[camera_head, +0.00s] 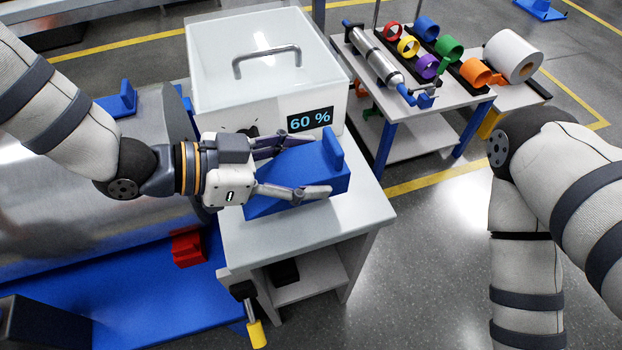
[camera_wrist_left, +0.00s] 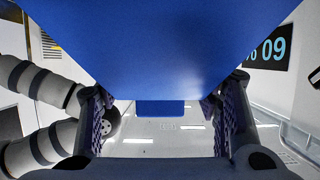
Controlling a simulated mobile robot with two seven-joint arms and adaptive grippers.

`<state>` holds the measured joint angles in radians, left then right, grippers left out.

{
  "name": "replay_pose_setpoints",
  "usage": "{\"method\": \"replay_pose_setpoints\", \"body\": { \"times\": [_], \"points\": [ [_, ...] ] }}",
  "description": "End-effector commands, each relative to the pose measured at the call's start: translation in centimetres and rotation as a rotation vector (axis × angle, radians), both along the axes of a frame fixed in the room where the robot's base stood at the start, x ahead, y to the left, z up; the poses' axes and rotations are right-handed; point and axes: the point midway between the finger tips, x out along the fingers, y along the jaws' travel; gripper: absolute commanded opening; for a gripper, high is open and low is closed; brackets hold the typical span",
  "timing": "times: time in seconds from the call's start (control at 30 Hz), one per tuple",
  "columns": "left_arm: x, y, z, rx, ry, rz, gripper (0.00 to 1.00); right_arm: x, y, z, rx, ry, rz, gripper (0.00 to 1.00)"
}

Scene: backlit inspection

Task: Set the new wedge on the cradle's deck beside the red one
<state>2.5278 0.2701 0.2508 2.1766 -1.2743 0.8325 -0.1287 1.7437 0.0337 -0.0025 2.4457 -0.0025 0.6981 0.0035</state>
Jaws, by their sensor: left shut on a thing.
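The new wedge is a blue block (camera_head: 322,163) with a raised end. It is between the fingers of my left gripper (camera_head: 302,166), which is shut on it above the white side table (camera_head: 365,212). Whether it touches the tabletop is unclear. In the left wrist view the blue wedge (camera_wrist_left: 160,50) fills the upper middle, between both fingers. The red wedge (camera_head: 188,249) sits on the cradle's blue deck (camera_head: 140,300), against the big metal cylinder (camera_head: 60,230), left of and nearer than my left gripper. My right arm shows at the right, its gripper out of view.
A white lidded box (camera_head: 260,65) with a handle and a 60 % display (camera_head: 310,119) stands right behind the held wedge. Another blue block (camera_head: 122,100) shows behind the cylinder.

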Motion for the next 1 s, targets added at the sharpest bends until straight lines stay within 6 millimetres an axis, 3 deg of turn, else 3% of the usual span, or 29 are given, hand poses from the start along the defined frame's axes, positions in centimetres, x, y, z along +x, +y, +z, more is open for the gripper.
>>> {"method": "replay_pose_setpoints", "body": {
  "times": [0.03, 0.23, 0.4, 0.73, 0.77, 0.8, 0.83, 1.0],
  "points": [
    [0.4, -0.4, -1.0, -0.002, 0.003, -0.001, 0.19, -0.3, 0.0, -0.4, -0.001, 0.010, 0.000, 0.40],
    [1.6, -1.3, -2.5, -0.002, 0.000, -0.001, 0.19, -0.6, 0.0, -0.8, 0.000, 0.020, 0.001, 0.40],
    [1.7, -1.3, -5.6, -0.001, 0.001, 0.000, 0.19, -1.1, 0.0, -1.4, 0.000, 0.036, 0.002, 0.40],
    [1.7, -1.3, -5.7, -0.001, -0.004, 0.000, 0.19, -1.1, 0.0, -1.4, 0.000, 0.036, 0.002, 0.40],
    [1.7, -1.2, -5.7, 0.000, -0.003, 0.000, 0.62, -1.1, 0.0, -1.4, 0.000, 0.036, 0.002, 0.40],
    [1.7, -1.2, -5.7, 0.000, -0.003, 0.000, 0.71, -1.1, 0.0, -1.4, 0.000, 0.035, 0.002, 0.40],
    [1.7, -1.2, -5.7, 0.000, -0.004, 0.001, 0.78, -1.1, 0.0, -1.4, 0.000, 0.035, 0.002, 0.40],
    [1.7, -1.2, -5.7, 0.000, -0.004, 0.001, 0.78, -1.1, 0.0, -1.4, 0.000, 0.035, 0.002, 0.40]
  ]
}}
